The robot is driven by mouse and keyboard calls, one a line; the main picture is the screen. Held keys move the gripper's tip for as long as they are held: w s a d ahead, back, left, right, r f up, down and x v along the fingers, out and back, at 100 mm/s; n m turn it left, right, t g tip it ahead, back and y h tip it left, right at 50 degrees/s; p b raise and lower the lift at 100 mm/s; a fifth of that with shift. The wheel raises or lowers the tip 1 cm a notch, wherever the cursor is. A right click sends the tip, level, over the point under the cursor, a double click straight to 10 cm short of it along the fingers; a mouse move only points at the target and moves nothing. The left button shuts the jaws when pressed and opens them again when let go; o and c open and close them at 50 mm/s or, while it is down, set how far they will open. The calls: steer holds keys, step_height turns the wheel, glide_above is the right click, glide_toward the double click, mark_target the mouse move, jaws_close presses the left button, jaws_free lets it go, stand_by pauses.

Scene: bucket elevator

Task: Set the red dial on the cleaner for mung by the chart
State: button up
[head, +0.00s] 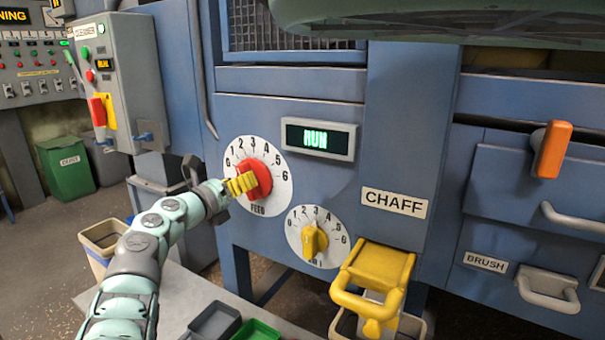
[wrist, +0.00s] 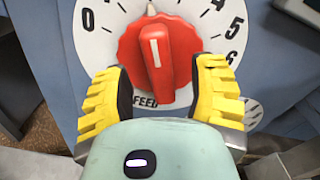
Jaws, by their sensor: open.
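The red dial (head: 262,177) sits on a white round scale plate marked 0 to 6 and FEED, on the blue machine front (head: 335,190). In the wrist view the red dial (wrist: 158,58) fills the upper middle. Its white line points nearly straight up in that picture; the number above it is cut off. My gripper (head: 241,184) is at the dial from the left in the head view. In the wrist view my gripper (wrist: 165,70) is open, one yellow finger on each side of the dial's lower part. Whether they touch it, I cannot tell. No chart is visible.
A yellow dial (head: 314,240) on its own scale is below right. A yellow handle (head: 372,283) juts out under the CHAFF label. An orange lever (head: 552,149) is at right. A grey control box (head: 118,80) stands at left.

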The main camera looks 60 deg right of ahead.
steer(key=a, duration=0.9)
steer(key=shift+s, duration=0.25)
